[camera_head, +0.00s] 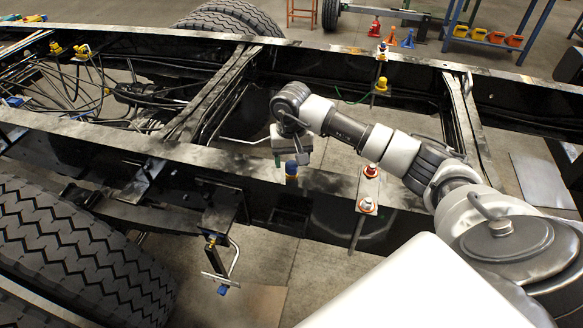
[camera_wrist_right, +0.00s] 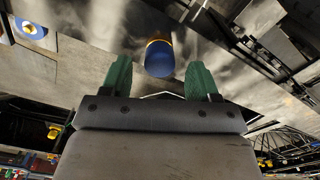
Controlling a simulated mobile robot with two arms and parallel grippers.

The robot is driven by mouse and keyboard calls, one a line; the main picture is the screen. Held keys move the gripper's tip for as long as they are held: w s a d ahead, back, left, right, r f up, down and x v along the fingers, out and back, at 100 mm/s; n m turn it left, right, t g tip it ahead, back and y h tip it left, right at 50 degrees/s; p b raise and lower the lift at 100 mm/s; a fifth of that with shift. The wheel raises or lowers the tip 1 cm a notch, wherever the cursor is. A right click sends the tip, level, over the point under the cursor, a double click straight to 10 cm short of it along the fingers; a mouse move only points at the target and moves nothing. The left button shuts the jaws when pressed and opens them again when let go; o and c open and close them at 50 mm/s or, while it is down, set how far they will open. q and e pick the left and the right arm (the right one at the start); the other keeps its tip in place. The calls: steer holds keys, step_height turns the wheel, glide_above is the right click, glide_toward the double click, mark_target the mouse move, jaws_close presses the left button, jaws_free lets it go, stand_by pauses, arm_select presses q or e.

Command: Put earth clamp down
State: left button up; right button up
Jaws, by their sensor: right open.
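My right gripper (camera_head: 288,158) hangs over the near rail of the chassis (camera_head: 225,165), its green fingers pointing down. In the right wrist view the gripper (camera_wrist_right: 158,68) is open, with its two green fingers apart. A blue-ended piece with an orange band (camera_wrist_right: 159,56) shows between and beyond the fingertips, with gaps on both sides. It matches the blue-topped piece (camera_head: 291,171) at the near rail, just below the gripper in the head view. It may be the earth clamp; I cannot tell for sure. My left gripper is not in view.
A plate with red-and-white fittings (camera_head: 369,171) stands on the rail right of the gripper. A blue-tipped clamp (camera_head: 222,289) hangs below the rail. Yellow fittings (camera_head: 381,84) sit on the far rail. A big tyre (camera_head: 70,255) fills the lower left.

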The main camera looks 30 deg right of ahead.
mark_target(291, 163)
step_height(291, 163, up, 9)
steer(key=b, duration=0.2)
steer(key=shift+f, duration=0.15)
stand_by(0.3)
